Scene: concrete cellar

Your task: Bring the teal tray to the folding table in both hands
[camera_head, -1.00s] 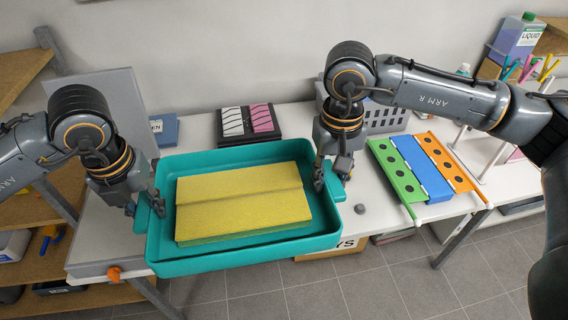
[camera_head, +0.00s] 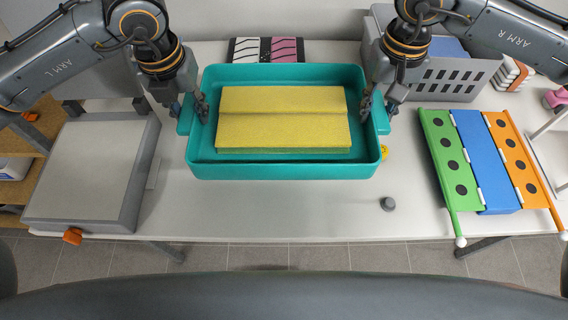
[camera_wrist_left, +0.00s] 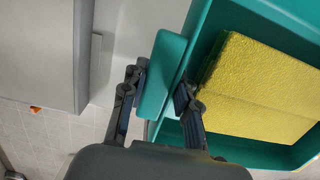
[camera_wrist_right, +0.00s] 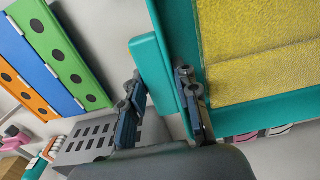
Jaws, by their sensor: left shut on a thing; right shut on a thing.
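The teal tray (camera_head: 283,170) is in the middle of the head view, over the white table (camera_head: 300,215); I cannot tell whether it touches the tabletop. A folded yellow cloth or sponge (camera_head: 283,120) lies flat inside it. My left gripper (camera_head: 191,112) is shut on the handle at the tray's left end; this handle also shows between the fingers in the left wrist view (camera_wrist_left: 160,75). My right gripper (camera_head: 377,108) is shut on the handle at the right end, also seen in the right wrist view (camera_wrist_right: 155,75). The tray looks level.
A grey flat-topped box (camera_head: 85,175) with an orange knob stands left. A grey crate (camera_head: 450,80) stands behind right. A green, blue and orange panel (camera_head: 485,160) lies right. A small grey knob (camera_head: 388,204) and a yellow round thing (camera_head: 384,152) lie near the tray. The front middle is clear.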

